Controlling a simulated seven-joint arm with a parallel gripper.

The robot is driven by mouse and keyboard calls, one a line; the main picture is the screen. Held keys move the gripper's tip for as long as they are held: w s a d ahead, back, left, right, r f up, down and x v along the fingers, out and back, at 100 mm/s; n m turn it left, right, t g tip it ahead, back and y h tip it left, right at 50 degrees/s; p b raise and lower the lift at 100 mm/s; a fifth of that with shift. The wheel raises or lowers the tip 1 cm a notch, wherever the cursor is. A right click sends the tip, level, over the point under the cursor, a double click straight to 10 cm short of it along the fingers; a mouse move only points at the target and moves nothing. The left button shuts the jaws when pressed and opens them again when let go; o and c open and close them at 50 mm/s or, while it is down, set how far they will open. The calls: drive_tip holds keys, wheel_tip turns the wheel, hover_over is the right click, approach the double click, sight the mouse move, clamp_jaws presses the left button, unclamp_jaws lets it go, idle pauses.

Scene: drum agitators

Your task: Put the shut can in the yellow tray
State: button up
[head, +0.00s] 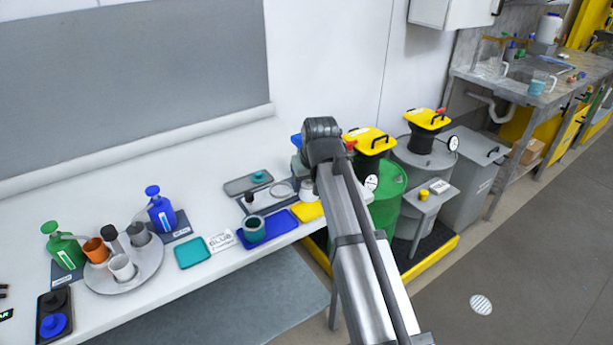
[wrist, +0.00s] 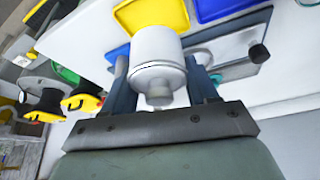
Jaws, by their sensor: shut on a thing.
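My gripper (wrist: 158,75) is shut on a white can (wrist: 155,48) with a knob-like end, one blue finger on each side of it in the wrist view. The can (head: 307,188) also shows in the head view, partly hidden by my arm. The yellow tray (head: 308,211) lies at the table's front edge, partly covered by my arm. In the wrist view the can overlaps one edge of the yellow tray (wrist: 150,14). I cannot tell how high the can is above the table.
A blue tray (head: 279,230) with a teal cup (head: 254,229) lies left of the yellow tray. A grey tray (head: 237,186) lies behind. A green drum (head: 388,190) stands right of the table.

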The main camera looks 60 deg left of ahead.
drive_tip(key=shift+f, duration=2.15)
drive_tip(key=shift+f, duration=0.45)
idle(0.3)
drive_tip(key=o, duration=1.1)
drive_tip(key=shift+o, duration=1.2)
drive_tip(key=shift+r, duration=0.15)
drive_tip(key=shift+r, duration=1.15)
